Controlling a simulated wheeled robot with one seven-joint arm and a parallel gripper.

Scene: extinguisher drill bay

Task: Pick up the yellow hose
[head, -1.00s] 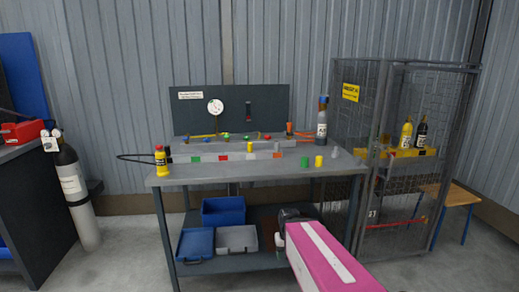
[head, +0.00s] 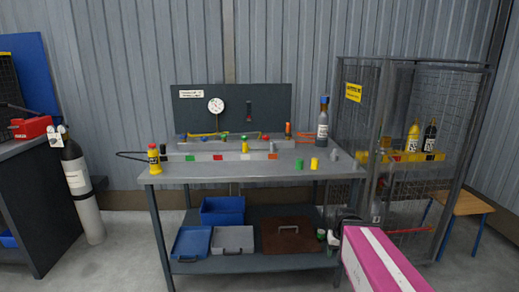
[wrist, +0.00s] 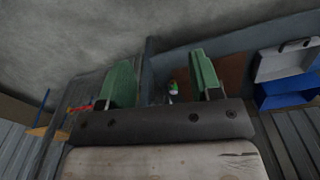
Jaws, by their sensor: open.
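A thin yellow strand that looks like the yellow hose (head: 205,134) lies along the back of the workbench top, below the round gauge, in the head view. It is small there, and its ends are hard to make out. My gripper (wrist: 162,72) shows in the wrist view with its two green fingers wide apart and nothing between them. In the head view my pink arm reaches in from the lower right, and the gripper is low by the bench's right legs, well below and to the right of the hose. The hose is not seen in the wrist view.
The workbench (head: 225,173) carries a yellow bottle (head: 154,160), a grey bottle (head: 322,128) and small coloured pieces. Its lower shelf holds blue bins, a grey tray and a brown case (head: 288,235). A mesh cage (head: 348,120) stands close at the right. The front floor looks clear.

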